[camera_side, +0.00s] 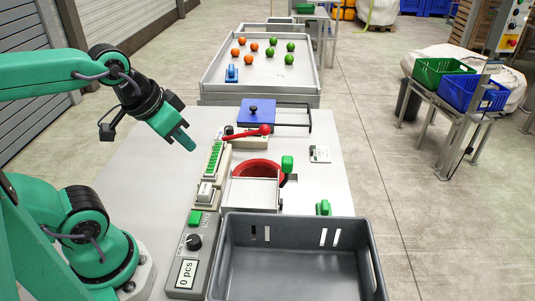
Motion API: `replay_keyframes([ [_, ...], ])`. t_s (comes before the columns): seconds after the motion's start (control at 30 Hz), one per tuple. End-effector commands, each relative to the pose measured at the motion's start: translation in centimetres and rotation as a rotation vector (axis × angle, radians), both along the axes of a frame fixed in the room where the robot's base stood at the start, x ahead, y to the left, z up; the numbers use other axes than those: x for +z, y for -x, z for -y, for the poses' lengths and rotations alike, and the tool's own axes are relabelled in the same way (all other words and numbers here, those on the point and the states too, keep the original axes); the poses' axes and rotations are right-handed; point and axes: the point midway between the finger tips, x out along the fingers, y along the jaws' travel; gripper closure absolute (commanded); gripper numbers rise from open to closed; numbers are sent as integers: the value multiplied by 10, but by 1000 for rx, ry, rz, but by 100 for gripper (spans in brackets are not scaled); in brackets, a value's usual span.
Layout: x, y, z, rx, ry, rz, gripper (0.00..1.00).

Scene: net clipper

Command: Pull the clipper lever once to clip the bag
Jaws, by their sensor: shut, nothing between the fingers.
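The clipper lever (245,132) is a red bar ending in a red ball knob, pointing right above the clipper body (230,131). The red net bag (258,168) shows as a red mesh ring just below the lever, partly hidden by a pale plate. My gripper (189,146) is shut and empty, its green fingers pointing down and right. In the picture it is left of the lever and apart from it, above the white table.
A grey crate (225,268) fills the table's front right. A control box (187,274) reading "0 pcs" stands left of it. The table's left is clear.

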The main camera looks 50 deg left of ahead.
Motion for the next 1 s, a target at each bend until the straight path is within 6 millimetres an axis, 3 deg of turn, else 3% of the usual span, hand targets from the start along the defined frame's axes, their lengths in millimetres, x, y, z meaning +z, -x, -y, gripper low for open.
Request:
replay_keyframes([
  [0.37,0,-1,0,4,1,1,100],
  [0.57,2,-11,-3,44,18,14,100],
  [0.77,6,-37,-10,144,60,47,100],
  [1.0,10,-82,-24,317,140,111,100],
])
